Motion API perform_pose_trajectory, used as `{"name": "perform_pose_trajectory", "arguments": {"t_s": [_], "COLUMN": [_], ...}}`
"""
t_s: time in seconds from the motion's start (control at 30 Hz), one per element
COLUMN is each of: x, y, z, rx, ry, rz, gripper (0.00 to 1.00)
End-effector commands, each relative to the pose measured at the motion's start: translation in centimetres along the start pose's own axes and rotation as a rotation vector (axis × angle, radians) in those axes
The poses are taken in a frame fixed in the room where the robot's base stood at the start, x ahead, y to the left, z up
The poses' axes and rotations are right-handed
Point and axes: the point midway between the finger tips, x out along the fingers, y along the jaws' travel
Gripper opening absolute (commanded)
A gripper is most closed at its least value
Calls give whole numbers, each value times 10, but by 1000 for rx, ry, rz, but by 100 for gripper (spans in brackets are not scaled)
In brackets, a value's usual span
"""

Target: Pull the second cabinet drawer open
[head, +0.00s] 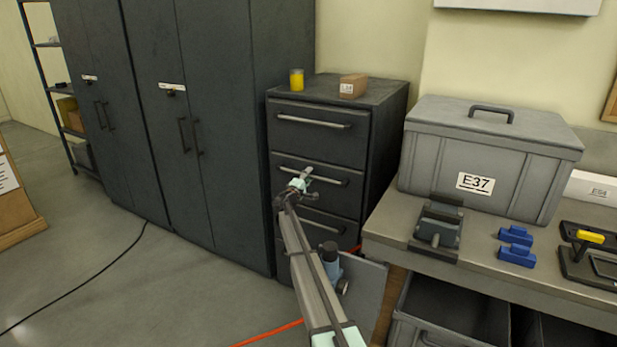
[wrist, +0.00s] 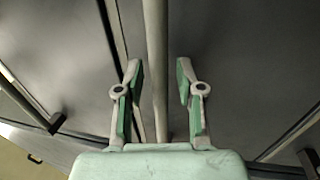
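The dark grey drawer cabinet (head: 388,128) stands in the middle of the head view, with several drawers stacked in its front. The second drawer (head: 340,202) from the top looks closed, flush with its neighbours. Its light metal bar handle (head: 328,180) is partly covered by my gripper (head: 301,183), which is at the handle's left part. In the wrist view, my gripper (wrist: 159,95) is open, its green-padded fingers apart. The handle bar (wrist: 156,60) runs lengthwise between them, nearer the left finger. Whether a finger touches the bar is unclear.
A yellow cup (head: 297,80) and a brown box (head: 353,86) stand on the cabinet. Tall dark lockers (head: 215,130) adjoin it on the left. A workbench (head: 385,230) with a grey bin (head: 490,155) is at right. A red cable (head: 268,334) crosses the floor.

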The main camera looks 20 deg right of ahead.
Motion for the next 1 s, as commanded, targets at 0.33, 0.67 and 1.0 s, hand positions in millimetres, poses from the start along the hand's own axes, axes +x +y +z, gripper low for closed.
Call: {"name": "perform_pose_trajectory", "arguments": {"t_s": [0.33, 0.67, 1.0], "x": [-1, -38, -118], "y": [0, 3, 17], "z": [0, 2, 11], "rx": [0, 1, 0], "ry": [0, 1, -7], "rz": [0, 1, 1], "gripper": [0, 0, 0]}}
